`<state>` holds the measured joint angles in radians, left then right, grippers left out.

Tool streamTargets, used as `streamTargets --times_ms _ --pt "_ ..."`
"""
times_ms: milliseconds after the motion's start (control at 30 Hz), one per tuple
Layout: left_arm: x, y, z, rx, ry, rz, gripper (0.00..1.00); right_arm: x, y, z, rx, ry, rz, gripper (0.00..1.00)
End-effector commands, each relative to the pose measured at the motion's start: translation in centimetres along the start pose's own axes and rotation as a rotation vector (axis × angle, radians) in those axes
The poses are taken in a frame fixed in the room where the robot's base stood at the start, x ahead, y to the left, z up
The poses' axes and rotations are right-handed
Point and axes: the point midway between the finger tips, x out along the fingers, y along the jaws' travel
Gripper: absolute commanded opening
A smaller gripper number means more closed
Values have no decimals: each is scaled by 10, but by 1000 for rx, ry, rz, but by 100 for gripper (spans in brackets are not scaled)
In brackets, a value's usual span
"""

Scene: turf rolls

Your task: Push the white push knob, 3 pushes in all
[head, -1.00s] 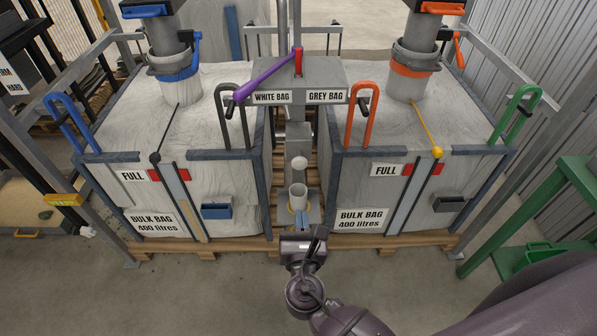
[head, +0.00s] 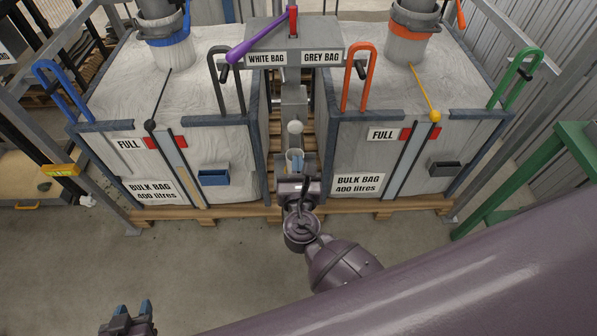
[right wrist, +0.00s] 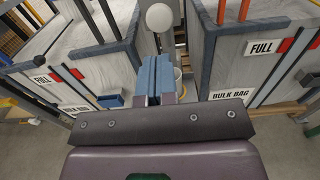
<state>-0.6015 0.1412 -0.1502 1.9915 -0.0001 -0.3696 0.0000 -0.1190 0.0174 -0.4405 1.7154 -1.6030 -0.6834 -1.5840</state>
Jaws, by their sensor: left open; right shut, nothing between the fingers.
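The white push knob (head: 295,127) is a round ball in the narrow gap between the two bulk bag boxes. It also shows at the top of the right wrist view (right wrist: 159,17). My right gripper (head: 296,161) is shut and empty, its blue fingers below the knob in the head view. In the right wrist view the fingers (right wrist: 155,64) point toward the knob, with a visible gap between them and it. My left gripper (head: 132,306) is open and empty at the bottom left, above the floor, far from the knob.
A pale cup (head: 288,156) stands under the knob, partly hidden by my right fingers. The left box (head: 190,155) and right box (head: 380,160) flank the gap. A purple lever (head: 262,42) is above. A green frame (head: 570,150) stands at right. Open floor lies front left.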

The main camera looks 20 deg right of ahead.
Motion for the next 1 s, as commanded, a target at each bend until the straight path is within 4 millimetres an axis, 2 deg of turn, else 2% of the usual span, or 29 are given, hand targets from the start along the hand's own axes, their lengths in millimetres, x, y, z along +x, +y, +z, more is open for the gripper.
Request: streamTargets --times_ms 300,500,700,1000 --pt "1 0 -4 2 7 1 43 56 1 1 0 -1 1 0" --pt "1 0 -4 2 7 0 43 80 0 0 0 0 0 0" --pt "0 -1 -2 2 4 0 43 90 0 0 1 1 0 0" --pt "-2 -1 3 1 -6 -1 43 91 0 0 0 1 0 0"
